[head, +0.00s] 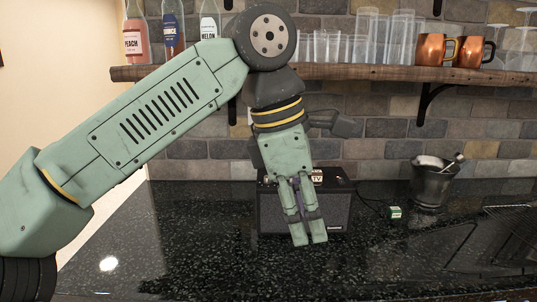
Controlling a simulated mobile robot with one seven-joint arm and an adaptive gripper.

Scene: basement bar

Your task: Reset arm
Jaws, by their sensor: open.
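My gripper (309,243) hangs at the end of my green arm near the middle of the head view. Its fingers point down in front of a black speaker box (337,212) and hide part of it. The fingers look a small distance apart, with nothing seen between their tips. I cannot tell how high the tips are above the black speckled counter (190,235). My arm reaches in from the lower left and bends at a round elbow joint at the top.
A wooden shelf (365,72) carries bottles (135,38), clear glasses (400,40) and copper mugs (432,50). A metal bucket (433,185) and a small green-and-white box (395,212) stand right of the speaker. A wire rack (515,222) lies far right. The counter's front is mostly clear.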

